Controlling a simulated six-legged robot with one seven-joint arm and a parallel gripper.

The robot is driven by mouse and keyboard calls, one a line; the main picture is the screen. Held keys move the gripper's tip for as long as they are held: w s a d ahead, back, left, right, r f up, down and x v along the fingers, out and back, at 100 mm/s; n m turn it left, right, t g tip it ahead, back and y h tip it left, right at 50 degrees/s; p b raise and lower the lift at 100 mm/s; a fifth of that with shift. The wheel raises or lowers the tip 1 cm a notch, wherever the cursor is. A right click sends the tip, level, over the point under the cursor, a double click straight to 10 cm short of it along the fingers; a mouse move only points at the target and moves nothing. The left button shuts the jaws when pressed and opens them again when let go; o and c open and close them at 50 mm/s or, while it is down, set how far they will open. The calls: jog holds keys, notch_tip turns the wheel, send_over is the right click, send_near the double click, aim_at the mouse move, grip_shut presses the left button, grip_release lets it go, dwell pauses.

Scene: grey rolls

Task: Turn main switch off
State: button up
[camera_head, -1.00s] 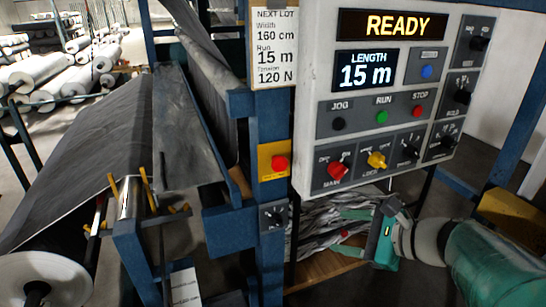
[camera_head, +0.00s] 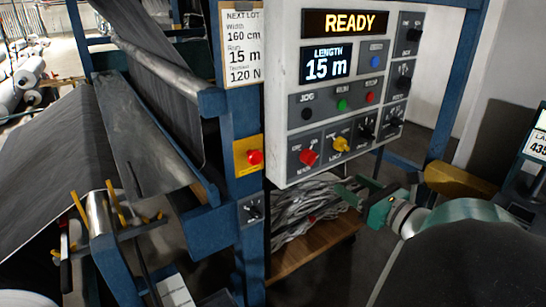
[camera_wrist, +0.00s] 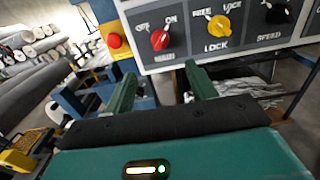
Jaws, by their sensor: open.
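The main switch is a red rotary knob (camera_head: 309,156) at the lower left of the grey control panel (camera_head: 281,110). In the wrist view the red knob (camera_wrist: 160,40) sits between the marks OFF on its left and ON on its right. I cannot tell surely which mark its handle points to. My gripper (camera_head: 368,194) is below the panel, lower and to the right of the knob in the head view. In the wrist view my gripper (camera_wrist: 160,86) is open and empty, with the knob above the gap between its fingers, apart from them.
A yellow LOCK knob (camera_head: 341,145) is right of the red one, with black knobs beyond. A red push button (camera_head: 255,157) on a yellow plate sits left on the blue frame post (camera_head: 243,110). A wooden shelf (camera_head: 315,250) with grey scraps lies below the panel.

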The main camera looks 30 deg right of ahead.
aim_at(314, 161)
jog(key=w, duration=1.3)
jog(key=shift+w+a, duration=0.15)
jog(key=shift+w, duration=0.2)
jog(key=c, duration=1)
